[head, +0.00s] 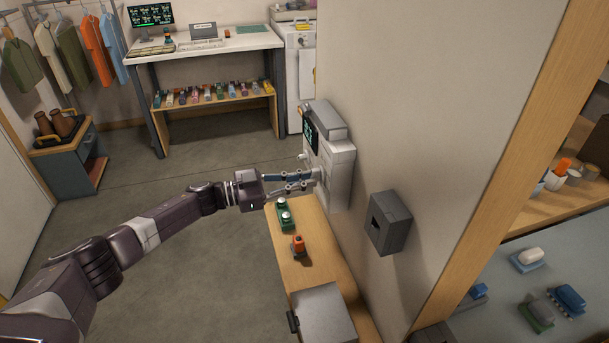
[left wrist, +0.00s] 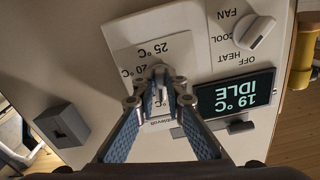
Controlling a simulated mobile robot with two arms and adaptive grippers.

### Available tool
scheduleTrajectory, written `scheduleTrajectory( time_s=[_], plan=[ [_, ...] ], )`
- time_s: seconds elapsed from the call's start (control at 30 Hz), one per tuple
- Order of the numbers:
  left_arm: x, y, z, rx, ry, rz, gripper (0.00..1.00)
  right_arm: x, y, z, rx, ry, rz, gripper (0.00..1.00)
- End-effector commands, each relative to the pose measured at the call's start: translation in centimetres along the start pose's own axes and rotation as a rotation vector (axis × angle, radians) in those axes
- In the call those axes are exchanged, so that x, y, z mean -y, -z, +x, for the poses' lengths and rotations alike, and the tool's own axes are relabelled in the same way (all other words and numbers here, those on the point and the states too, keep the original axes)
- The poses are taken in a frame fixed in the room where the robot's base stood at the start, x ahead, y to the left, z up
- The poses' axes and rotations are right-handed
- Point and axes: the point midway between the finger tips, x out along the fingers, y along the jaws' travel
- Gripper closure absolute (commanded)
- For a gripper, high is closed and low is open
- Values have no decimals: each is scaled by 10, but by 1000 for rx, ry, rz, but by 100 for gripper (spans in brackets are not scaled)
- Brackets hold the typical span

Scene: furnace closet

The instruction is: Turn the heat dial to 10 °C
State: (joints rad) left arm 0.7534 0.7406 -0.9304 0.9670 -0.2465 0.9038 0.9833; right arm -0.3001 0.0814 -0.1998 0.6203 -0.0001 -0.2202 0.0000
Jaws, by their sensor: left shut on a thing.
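The white thermostat unit (head: 341,172) is mounted on the wall in the head view. My left gripper (head: 314,179) reaches its front from the left. In the left wrist view the unit appears upside down, with a display (left wrist: 236,96) reading 19 °C and IDLE. My left gripper (left wrist: 161,98) is shut on the heat dial (left wrist: 161,84), which is mostly hidden between the fingers. Marks for 25 °C and 20 °C show beside it; the 10 °C mark is not readable. My right gripper is in neither view.
A white mode knob (left wrist: 257,33) sits beside FAN, COOL, OFF and HEAT labels. A grey wall box (head: 389,223) is to the right of the unit. Below, a wooden bench (head: 314,266) holds a green item (head: 285,215) and an orange-topped item (head: 299,245).

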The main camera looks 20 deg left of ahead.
Motion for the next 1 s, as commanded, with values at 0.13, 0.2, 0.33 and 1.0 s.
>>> scheduleTrajectory(
  time_s=[0.13, 0.2, 0.33, 1.0],
  plan=[
    [0, 1, -1, 1, 3, -93, 100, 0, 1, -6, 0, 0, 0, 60],
    [0, 0, -1, 1, 3, -127, 100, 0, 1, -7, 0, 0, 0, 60],
    [-1, 0, -1, 2, 3, -174, 100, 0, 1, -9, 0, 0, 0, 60],
    [-3, -2, -1, 3, 0, -222, 86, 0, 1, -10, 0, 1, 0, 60]
  ],
)
